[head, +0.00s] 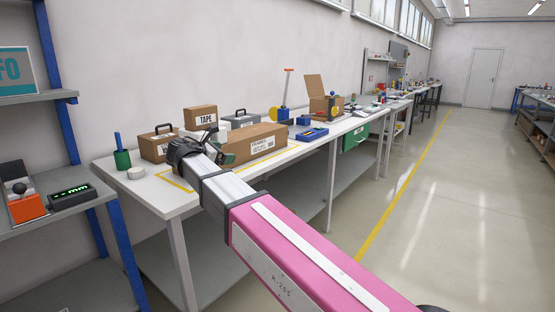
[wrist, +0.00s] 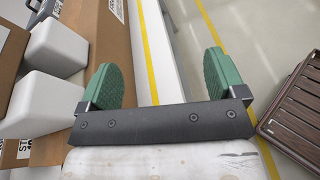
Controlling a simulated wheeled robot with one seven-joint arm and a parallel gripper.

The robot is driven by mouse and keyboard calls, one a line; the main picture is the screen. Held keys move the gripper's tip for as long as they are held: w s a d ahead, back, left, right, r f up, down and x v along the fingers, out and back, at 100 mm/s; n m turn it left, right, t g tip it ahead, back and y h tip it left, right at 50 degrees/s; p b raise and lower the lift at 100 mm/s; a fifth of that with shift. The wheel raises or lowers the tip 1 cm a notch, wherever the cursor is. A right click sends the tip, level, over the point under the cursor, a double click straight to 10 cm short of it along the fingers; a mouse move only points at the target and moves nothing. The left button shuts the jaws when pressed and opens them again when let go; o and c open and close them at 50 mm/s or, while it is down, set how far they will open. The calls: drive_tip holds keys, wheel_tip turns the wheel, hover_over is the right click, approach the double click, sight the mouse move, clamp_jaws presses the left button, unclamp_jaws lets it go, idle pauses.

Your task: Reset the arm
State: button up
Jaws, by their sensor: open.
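My arm reaches out over the white workbench (head: 165,198) at the left of the head view. My gripper (head: 218,152) is near the long cardboard box there, in front of the bench's back items. In the wrist view my gripper (wrist: 168,80) shows two green finger pads set wide apart, with nothing between them. Below and beyond the pads are the bench edge and the floor. The gripper is open and empty.
A long cardboard box (head: 258,143), a TAPE box (head: 200,117) and a cardboard case (head: 158,145) stand close to my gripper. A green cup (head: 122,159) is further left. A blue-posted shelf (head: 45,98) stands at far left. The aisle floor (head: 440,220) is clear.

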drive_tip(key=s+d+f+m+g+y, duration=0.25)
drive_tip(key=d+f+m+g, duration=0.65)
drive_tip(key=d+f, duration=1.55)
drive_tip(key=s+d+f+m+g+y, duration=0.1)
drive_tip(key=s+d+f+m+y, duration=0.2)
drive_tip(key=s+d+f+m, duration=0.3)
drive_tip(key=s+d+f+m+g+y, duration=0.1)
drive_tip(key=s+d+f+m+y, duration=0.3)
drive_tip(key=f, duration=0.7)
drive_tip(key=s+d+m, duration=0.2)
drive_tip(key=d+m, duration=0.2)
drive_tip(key=m, duration=0.1)
drive_tip(key=shift+s, duration=0.15)
drive_tip(key=shift+d, duration=0.1)
